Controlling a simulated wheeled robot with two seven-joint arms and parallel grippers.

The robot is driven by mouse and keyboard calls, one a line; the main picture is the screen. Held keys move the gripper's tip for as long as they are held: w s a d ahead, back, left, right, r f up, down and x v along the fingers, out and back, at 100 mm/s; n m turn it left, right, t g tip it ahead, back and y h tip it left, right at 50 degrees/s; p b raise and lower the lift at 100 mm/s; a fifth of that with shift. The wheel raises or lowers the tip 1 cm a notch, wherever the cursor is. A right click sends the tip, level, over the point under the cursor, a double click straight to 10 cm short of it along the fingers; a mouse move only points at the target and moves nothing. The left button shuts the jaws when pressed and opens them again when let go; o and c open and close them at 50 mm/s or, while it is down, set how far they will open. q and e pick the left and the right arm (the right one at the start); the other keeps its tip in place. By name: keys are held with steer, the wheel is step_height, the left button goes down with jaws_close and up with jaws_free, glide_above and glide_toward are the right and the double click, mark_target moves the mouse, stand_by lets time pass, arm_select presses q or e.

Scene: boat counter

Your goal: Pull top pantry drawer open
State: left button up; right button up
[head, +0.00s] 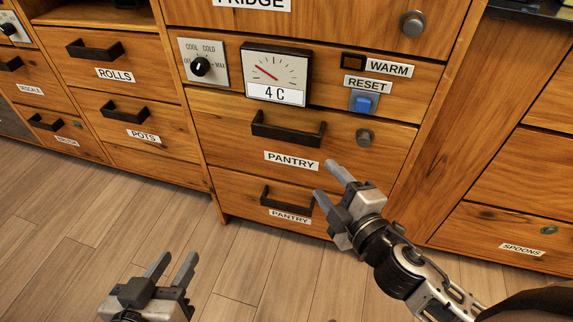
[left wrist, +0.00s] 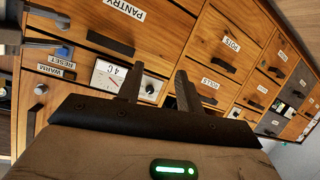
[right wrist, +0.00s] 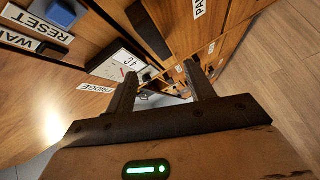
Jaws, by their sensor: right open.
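The top pantry drawer (head: 228,130) is a wooden front that looks flush with the cabinet. Its dark bar handle (head: 288,128) sits above a white PANTRY label (head: 291,161). The handle also shows in the left wrist view (left wrist: 110,43) and the right wrist view (right wrist: 149,30). My right gripper (head: 328,182) is open and empty, below and right of that handle in the head view, apart from it. My left gripper (head: 177,260) is open and empty, low in the head view over the floor, away from the drawers.
A lower pantry drawer with its own handle (head: 287,197) is beneath. A round knob (head: 365,136) is right of the top handle. Above are a gauge (head: 276,72), a dial (head: 199,67) and a blue reset button (head: 364,103). The wooden floor (head: 80,240) in front is clear.

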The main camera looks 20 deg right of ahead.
mark_target(286, 137)
steer(key=w+a+n, duration=0.1)
steer(key=w, duration=0.4)
steer(key=w+a+f+n+t+b, duration=0.1)
steer(key=w+n, duration=0.1)
steer(key=w, duration=0.4)
steer(key=w+a+n+y, duration=0.1)
steer(key=w, duration=0.5)
steer(key=shift+a+f+n+b, duration=0.1)
steer(key=shift+f+n+b, duration=0.05)
steer(key=shift+n+b, duration=0.2)
steer(key=shift+s, duration=0.1)
jaws_close()
